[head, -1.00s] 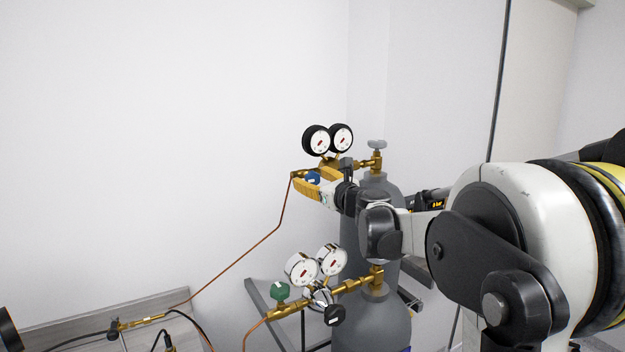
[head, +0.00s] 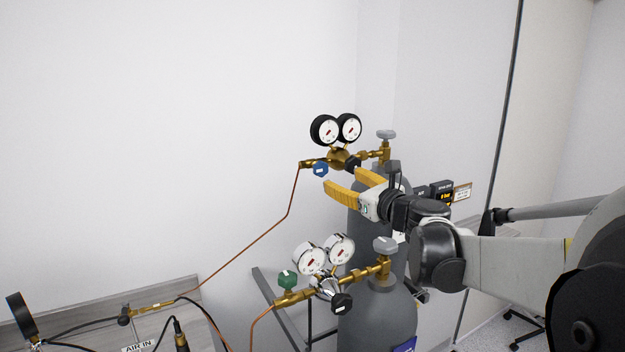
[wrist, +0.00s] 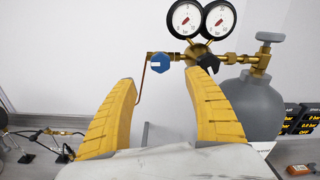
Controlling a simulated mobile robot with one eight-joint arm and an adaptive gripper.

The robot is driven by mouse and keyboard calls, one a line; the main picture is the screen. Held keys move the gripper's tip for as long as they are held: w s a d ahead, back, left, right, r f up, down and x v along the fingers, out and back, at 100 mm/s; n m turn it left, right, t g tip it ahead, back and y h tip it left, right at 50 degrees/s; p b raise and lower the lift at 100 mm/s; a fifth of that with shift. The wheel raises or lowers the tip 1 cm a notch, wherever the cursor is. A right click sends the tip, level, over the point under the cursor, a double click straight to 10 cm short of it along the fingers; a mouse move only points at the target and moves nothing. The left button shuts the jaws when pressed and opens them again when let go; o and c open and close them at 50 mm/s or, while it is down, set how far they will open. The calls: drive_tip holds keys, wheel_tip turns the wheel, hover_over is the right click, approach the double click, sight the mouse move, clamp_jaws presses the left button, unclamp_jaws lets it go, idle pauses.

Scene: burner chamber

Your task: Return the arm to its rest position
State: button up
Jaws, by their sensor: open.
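My gripper (head: 347,184) has two yellow fingers, spread apart with nothing between them. It is in front of the rear gas cylinder, below and apart from the blue knob (head: 320,169) on the upper brass regulator. In the wrist view the open fingers (wrist: 163,108) point toward that regulator, with the blue knob (wrist: 160,63) beyond the gap between them. My arm reaches in from the right and hides part of the rear cylinder (wrist: 252,108).
Two black-rimmed gauges (head: 336,129) top the upper regulator. The lower regulator, with a green knob (head: 288,280) and silver gauges (head: 325,254), sits on the front cylinder (head: 378,322) below my gripper. A copper pipe (head: 250,240) runs left to a bench. Open room lies left of the gripper.

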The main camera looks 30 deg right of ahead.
drive_tip(key=shift+a, duration=0.1)
drive_tip(key=s+a+f+n, duration=0.1)
drive_tip(key=a+n, duration=0.1)
drive_tip(key=a, duration=0.1)
drive_tip(key=a+f+n+g+y, duration=0.1)
drive_tip(key=a+n, duration=0.2)
drive_tip(key=s+a+f+n+g+y, duration=0.1)
drive_tip(key=a+n, duration=0.1)
drive_tip(key=a, duration=0.2)
drive_tip(key=shift+s+f, duration=0.25)
drive_tip(key=shift+s, duration=0.05)
drive_tip(key=s+a+f+n+g+y, duration=0.2)
drive_tip(key=s+a+f+n+g, duration=0.2)
drive_tip(key=s+a+f+n, duration=0.5)
drive_tip(key=s+a+f+n+g+h, duration=0.2)
drive_tip(key=s+f+n, duration=0.3)
drive_tip(key=s+n, duration=0.25)
drive_tip(key=s+a+f+n+g+h, duration=0.1)
drive_tip(key=s+f+n+g+h, duration=0.15)
drive_tip(key=s+f+n, duration=0.4)
wheel_tip(320, 180, down, 20)
drive_tip(key=s+n+b, duration=0.1)
drive_tip(key=n+b, duration=0.2)
drive_tip(key=b, duration=1.8)
drive_tip(key=shift+d+r, duration=0.15)
drive_tip(key=shift+r, duration=0.1)
